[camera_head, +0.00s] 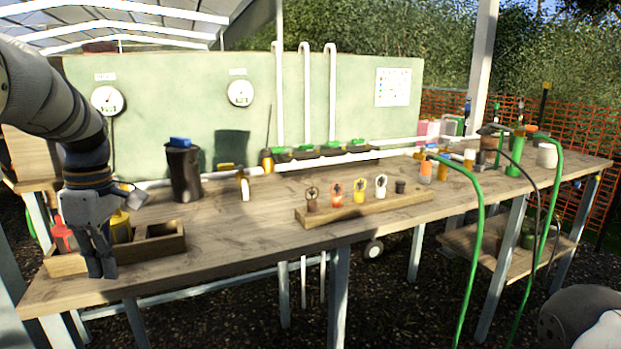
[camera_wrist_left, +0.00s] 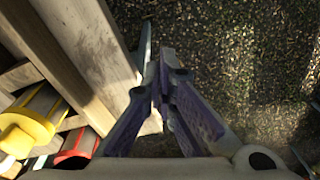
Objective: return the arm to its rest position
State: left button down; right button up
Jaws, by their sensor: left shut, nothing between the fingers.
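My left arm (camera_head: 70,120) comes in from the left in the head view and hangs down over the bench's left end. My left gripper (camera_head: 103,274) points downward in front of the wooden box and is shut with nothing in it. In the left wrist view the fingers (camera_wrist_left: 164,75) meet at their tips, with the bench edge to their left and dark ground beyond. A grey rounded part of mine shows at the lower right of the head view. My right gripper is not in view.
The wooden box (camera_head: 165,246) holds a red-topped item (camera_head: 61,234) and a yellow item (camera_head: 121,227), close to my left gripper. A wooden rack (camera_head: 375,212) with several small fittings stands mid-bench. Green hoses (camera_head: 473,240) hang at right. The bench's front left surface (camera_head: 235,240) is clear.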

pick_arm(q)
jog(key=s+f+m+g, duration=0.1)
jog(key=s+f+m, duration=0.25)
jog(key=f, duration=1.25)
jog(key=s+d+f+m+y, duration=0.1)
jog(key=s+d+f+m, duration=0.15)
jog(key=s+f, duration=0.35)
jog(key=s+d+f+m, duration=0.2)
jog(key=s+f+m, duration=0.2)
jog(key=s+f, duration=0.15)
jog(key=s+d+f+m, duration=0.1)
jog(key=s+d+m, duration=0.2)
jog(key=s, duration=0.5)
jog(key=s+d+f+m+h, duration=0.1)
jog(key=s+d+f+m, duration=0.1)
jog(key=s, duration=0.6)
jog(key=s+d+f+m+h, duration=0.1)
jog(key=s+d+f+m, duration=0.1)
jog(key=s+d+m, duration=0.2)
jog(key=s+d, duration=0.2)
jog(key=s, duration=0.2)
jog(key=shift+f+m+g, duration=0.2)
jog(key=shift+m+g, duration=0.2)
jog(key=shift+a, duration=0.1)
